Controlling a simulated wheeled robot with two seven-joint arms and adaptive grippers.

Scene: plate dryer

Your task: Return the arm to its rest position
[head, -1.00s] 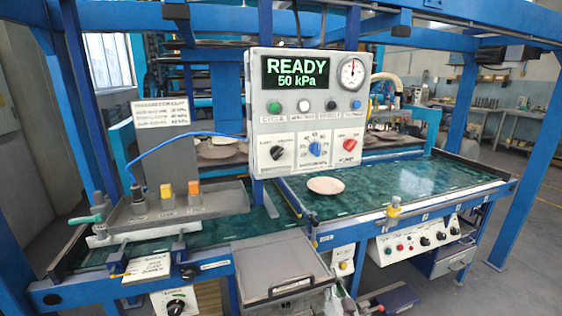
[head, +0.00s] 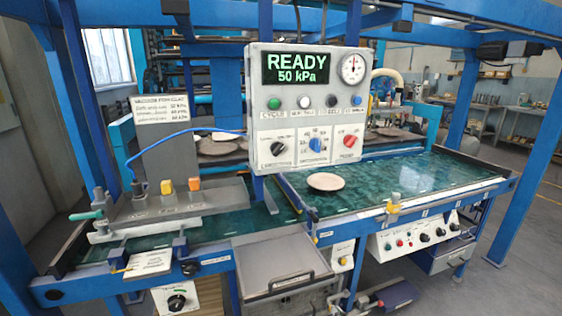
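Neither of my grippers nor either arm shows in the head view. The grey control panel (head: 259,90) hangs at the centre, and its display (head: 297,67) reads READY, 50 kPa. Nothing is touching the panel or the plate.
A grey fixture (head: 170,205) with yellow and orange blocks and a green-handled lever (head: 86,215) stands at the left. A grey drawer or tray (head: 270,250) with a dark handle is at the lower middle. Blue frame posts (head: 535,160) flank the bench.

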